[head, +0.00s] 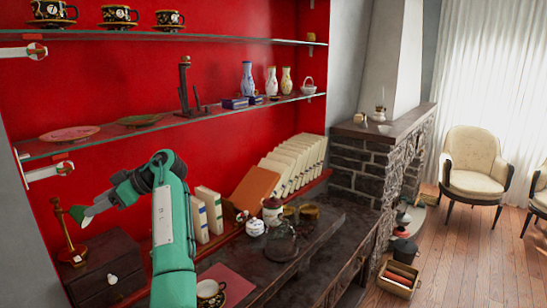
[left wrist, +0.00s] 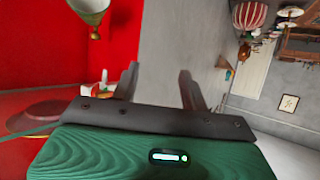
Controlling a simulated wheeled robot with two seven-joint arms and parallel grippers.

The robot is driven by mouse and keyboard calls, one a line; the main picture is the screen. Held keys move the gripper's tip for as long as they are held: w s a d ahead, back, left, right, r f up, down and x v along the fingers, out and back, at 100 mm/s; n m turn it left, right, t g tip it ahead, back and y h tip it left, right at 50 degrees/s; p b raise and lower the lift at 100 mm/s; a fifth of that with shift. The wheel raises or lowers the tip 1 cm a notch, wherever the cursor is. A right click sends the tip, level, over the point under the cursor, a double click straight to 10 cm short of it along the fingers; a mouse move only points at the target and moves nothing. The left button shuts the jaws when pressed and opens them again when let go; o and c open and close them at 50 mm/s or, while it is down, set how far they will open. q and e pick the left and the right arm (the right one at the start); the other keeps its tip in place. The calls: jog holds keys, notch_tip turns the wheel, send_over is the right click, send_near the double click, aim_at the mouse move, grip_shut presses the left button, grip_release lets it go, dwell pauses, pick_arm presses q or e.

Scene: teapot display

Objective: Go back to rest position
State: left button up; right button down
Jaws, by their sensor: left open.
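My left arm rises from the bottom of the head view in front of the shelf and bends left at the top. Its gripper (head: 90,211) is at the left, above the dark wooden box and close to the brass stand; its fingers are hard to make out there. In the left wrist view the two dark fingers of the left gripper (left wrist: 160,82) stand well apart with nothing between them. The right gripper is in neither view.
A brass stand (head: 72,245) is on a dark wooden box (head: 105,268) by the left gripper. Glass shelves (head: 215,112) with plates, vases and cups are above. Books (head: 295,165), a glass dome (head: 282,245) and a cup (head: 209,290) crowd the counter. Open floor (head: 470,255) is at right.

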pick_arm(q)
jog(key=s+a+f+m+t+h, duration=0.15)
jog(key=s+f+m, duration=0.25)
jog(key=f, duration=0.8)
jog(key=s+a+f+m+t+h, duration=0.1)
jog(key=s+f+m+t, duration=0.2)
jog(key=f, duration=0.9)
jog(key=s+d+f+m+t+h, duration=0.25)
jog(key=s+d+f+m, duration=0.3)
jog(key=s+f, duration=0.55)
jog(key=s+d+f+m+h, duration=0.2)
jog(key=s+d+m+h, duration=0.25)
jog(key=s+d, duration=0.5)
jog(key=s+d+f+m+h, duration=0.1)
jog(key=s+d+m+h, duration=0.4)
jog(key=s, duration=0.8)
notch_tip(320, 180, down, 29)
jog(key=d+g+y, duration=0.1)
jog(key=s+a+f+g, duration=0.1)
jog(key=s+f, duration=0.8)
jog(key=f, duration=0.2)
jog(key=s+a+f+m, duration=0.1)
jog(key=s+a+f, duration=0.1)
jog(key=s+f, duration=0.8)
jog(key=shift+a+f+g, duration=0.25)
jog(key=shift+f+g, duration=0.15)
jog(key=shift+f, duration=0.15)
